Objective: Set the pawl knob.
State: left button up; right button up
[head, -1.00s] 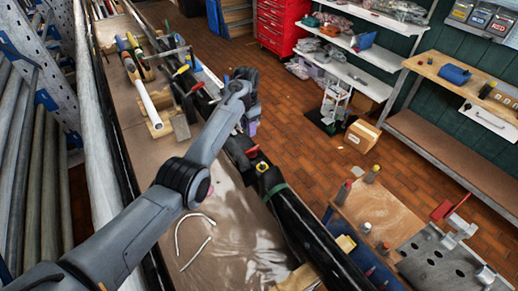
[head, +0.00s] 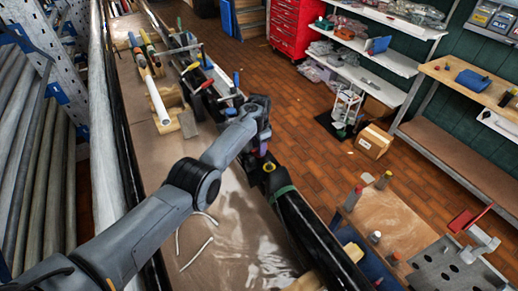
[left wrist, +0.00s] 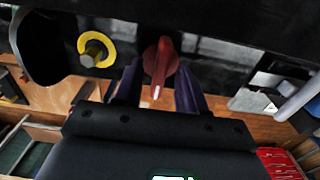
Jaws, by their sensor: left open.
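The red knob (left wrist: 162,58), which I take to be the pawl knob, has a white line on its pointed end. It sits on the side of a black mast (left wrist: 235,20); the long black mast also shows in the head view (head: 305,225). My left gripper (head: 262,150) is at the mast beside the yellow fitting. In the left wrist view its two dark fingers (left wrist: 158,72) are apart, one on each side of the red knob. I cannot tell whether they touch it. In the head view the gripper hides the knob. My right gripper is not in view.
A yellow ring around a metal stud (left wrist: 93,50) is left of the knob. A bench (head: 235,220) lies beneath the mast, with clamps (head: 205,85) and a white tube (head: 155,98) farther back. A small table with bottles (head: 385,215) stands right. Open floor lies beyond.

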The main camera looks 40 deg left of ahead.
pick_arm(q)
jog(key=shift+f, duration=0.45)
grip_shut()
jog(key=shift+n, duration=0.3)
jog(key=n, duration=0.3)
jog(key=shift+n, duration=0.3)
jog(key=n, duration=0.4)
jog(key=shift+f+n, duration=0.15)
jog(key=shift+n, duration=0.15)
jog(key=n+b, duration=0.1)
jog(key=n, duration=0.3)
jog(key=n+b, duration=0.1)
jog(key=n, duration=0.4)
jog(key=shift+s, duration=0.1)
